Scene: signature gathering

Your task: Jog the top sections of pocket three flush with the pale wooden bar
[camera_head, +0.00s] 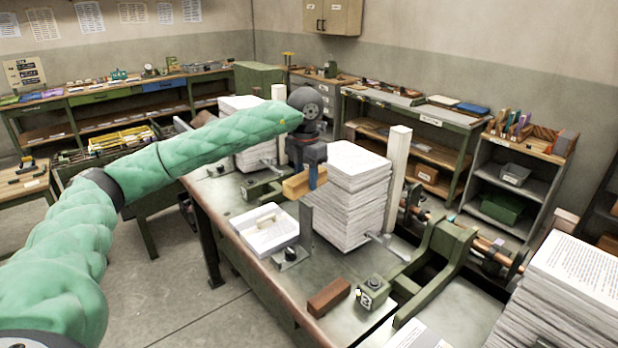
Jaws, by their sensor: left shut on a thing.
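My left gripper (309,176) points down and is shut on the pale wooden bar (297,187). The bar is beside the upper left of a tall stack of paper sections (352,195); I cannot tell whether they touch. The stack's top layers look slightly uneven. A dark upright plate (306,222) stands at its front left, and a pale post (397,165) rises at its right. A small green block with a number (373,294) stands in front of the stack; the number is hard to read. My right gripper is out of view.
A white tray (266,232) with papers lies left of the stack on the metal-topped bench. A reddish-brown block (328,298) lies near the front edge. Another paper stack (570,290) is at the right, and one (246,150) stands behind my arm. Green machine brackets (445,245) flank the stack.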

